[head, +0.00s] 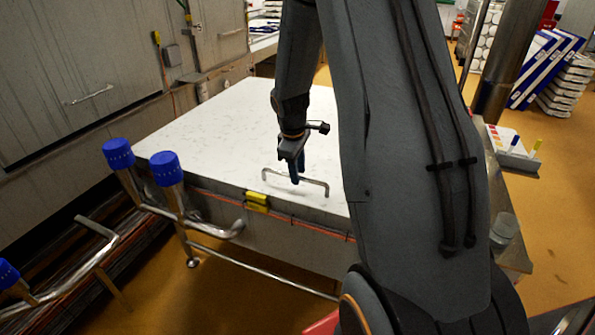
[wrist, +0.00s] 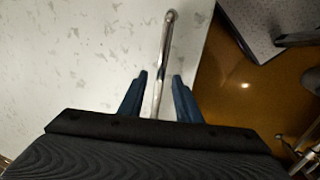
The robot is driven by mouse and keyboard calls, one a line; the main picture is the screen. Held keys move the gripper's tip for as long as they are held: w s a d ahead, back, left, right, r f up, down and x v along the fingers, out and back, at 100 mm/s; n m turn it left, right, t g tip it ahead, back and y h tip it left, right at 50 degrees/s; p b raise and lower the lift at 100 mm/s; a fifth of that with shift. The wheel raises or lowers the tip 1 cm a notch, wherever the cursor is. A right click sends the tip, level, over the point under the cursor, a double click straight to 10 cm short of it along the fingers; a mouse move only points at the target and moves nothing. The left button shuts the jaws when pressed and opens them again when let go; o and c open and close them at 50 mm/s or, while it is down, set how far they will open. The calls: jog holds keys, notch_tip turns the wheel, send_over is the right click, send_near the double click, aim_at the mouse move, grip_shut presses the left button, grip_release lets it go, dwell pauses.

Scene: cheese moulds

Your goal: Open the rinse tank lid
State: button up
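The rinse tank lid (head: 215,135) is a broad pale, speckled flat panel on top of the tank, and it lies closed and level. A metal bar handle (head: 318,183) stands near its front edge. My gripper (head: 297,178) points down at the handle. In the wrist view the handle (wrist: 161,60) runs between the two blue fingers of my gripper (wrist: 160,85), with a gap visible on both sides. The fingers are open. The handle's near end is hidden by the gripper body.
Blue-capped metal pipes (head: 166,170) stand at the tank's front left. A yellow latch-like part (head: 257,199) sits on the tank's front edge. A side shelf (head: 515,158) with small items is at right. Orange floor (head: 555,225) is open beyond it.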

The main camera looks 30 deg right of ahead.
jog(key=shift+f, duration=0.15)
grip_shut()
